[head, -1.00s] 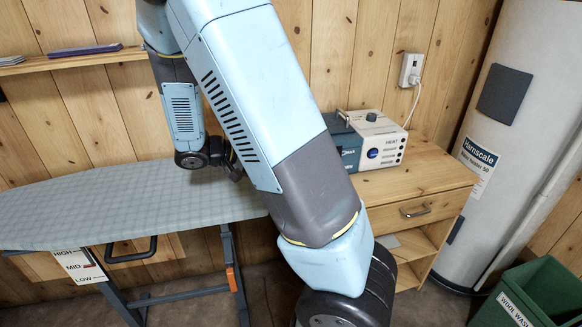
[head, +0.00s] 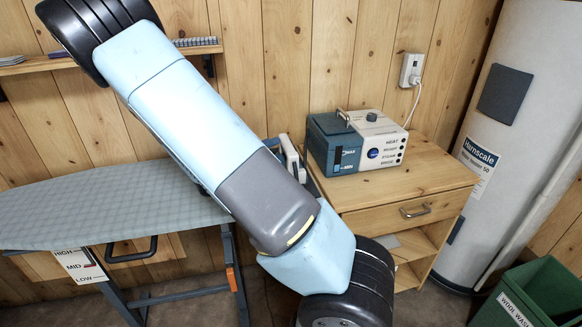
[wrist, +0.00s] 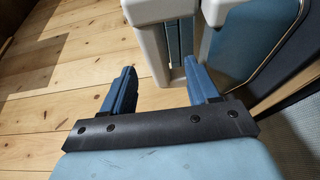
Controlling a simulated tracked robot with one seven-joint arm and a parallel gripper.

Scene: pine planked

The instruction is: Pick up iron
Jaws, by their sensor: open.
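In the head view a small pale part, probably of the iron (head: 291,156), shows beside my arm at the right end of the ironing board (head: 100,205). My arm hides the gripper there.
A blue and white steam box (head: 355,143) stands on the pine cabinet (head: 425,180), close right of my arm. A wall shelf (head: 110,58) is at upper left. A white water heater (head: 510,130) and a green bin (head: 540,292) are at right.

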